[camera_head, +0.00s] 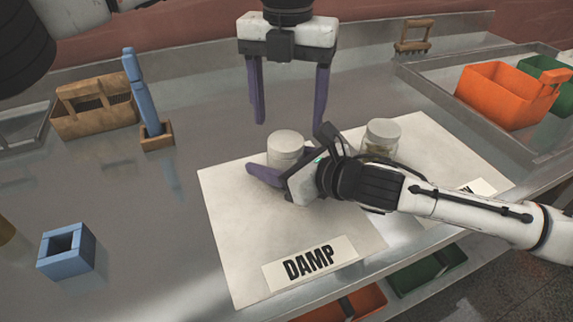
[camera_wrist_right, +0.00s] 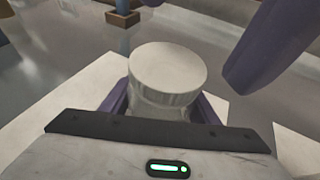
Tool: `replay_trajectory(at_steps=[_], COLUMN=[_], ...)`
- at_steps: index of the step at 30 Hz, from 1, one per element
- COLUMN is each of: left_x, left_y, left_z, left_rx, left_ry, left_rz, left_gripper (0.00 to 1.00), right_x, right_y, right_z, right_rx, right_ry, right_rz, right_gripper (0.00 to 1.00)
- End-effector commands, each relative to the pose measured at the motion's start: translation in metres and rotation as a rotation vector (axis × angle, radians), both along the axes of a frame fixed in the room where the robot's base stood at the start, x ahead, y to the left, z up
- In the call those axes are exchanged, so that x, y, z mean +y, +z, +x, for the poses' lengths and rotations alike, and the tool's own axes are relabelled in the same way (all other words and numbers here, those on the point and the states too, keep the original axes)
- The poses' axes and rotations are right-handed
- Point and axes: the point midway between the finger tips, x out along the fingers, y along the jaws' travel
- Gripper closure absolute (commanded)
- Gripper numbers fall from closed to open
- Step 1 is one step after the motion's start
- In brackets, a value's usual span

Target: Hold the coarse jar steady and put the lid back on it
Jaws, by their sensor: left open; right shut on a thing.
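A jar with a pale, flat, round lid (camera_head: 286,138) stands upright on the mat behind the DAMP label; no name shows on it. The lid sits on top of it and also shows in the right wrist view (camera_wrist_right: 167,67). My right gripper (camera_head: 284,152) is shut on this jar, one purple finger on each side below the lid. My left gripper (camera_head: 289,118) is open and empty, fingers pointing down, above and slightly behind the jar. One of its fingers shows in the wrist view (camera_wrist_right: 268,45). The jar's lower body is mostly hidden.
A second lidded jar (camera_head: 383,136) stands to the right, partly behind my right arm. The pale mat (camera_head: 225,215) bears a DAMP label (camera_head: 309,263). A blue square holder (camera_head: 67,250), wooden caddy (camera_head: 93,108), blue upright tool (camera_head: 143,95) and orange bin (camera_head: 505,95) stand around.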

Motion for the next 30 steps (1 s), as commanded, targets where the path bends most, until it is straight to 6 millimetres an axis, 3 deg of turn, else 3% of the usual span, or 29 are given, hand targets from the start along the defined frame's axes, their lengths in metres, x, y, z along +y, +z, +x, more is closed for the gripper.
replay_trajectory(at_steps=[8,10,11,22,30], left_x=[0.002,0.002,0.003,0.002,0.003], left_y=[0.004,0.004,0.005,0.038,0.044], left_z=[0.001,0.001,0.001,0.002,0.001], left_rx=[0.000,0.000,0.000,-0.003,-0.002], left_ry=[0.003,-0.002,-0.011,-0.414,-0.507], left_rz=[0.004,0.004,0.004,0.005,0.005], left_gripper=[0.33,0.43,0.43,0.43,0.43], right_x=[-0.002,-0.002,-0.002,-0.002,-0.002], right_y=[0.000,0.000,0.000,0.000,0.001], right_z=[0.001,0.001,0.001,0.002,0.002], right_rx=[-0.001,-0.001,-0.001,-0.001,-0.002], right_ry=[-0.004,-0.004,-0.004,-0.005,-0.005], right_rz=[-0.001,-0.001,-0.001,-0.001,-0.001], right_gripper=[1.00,1.00,1.00,1.00,1.00])
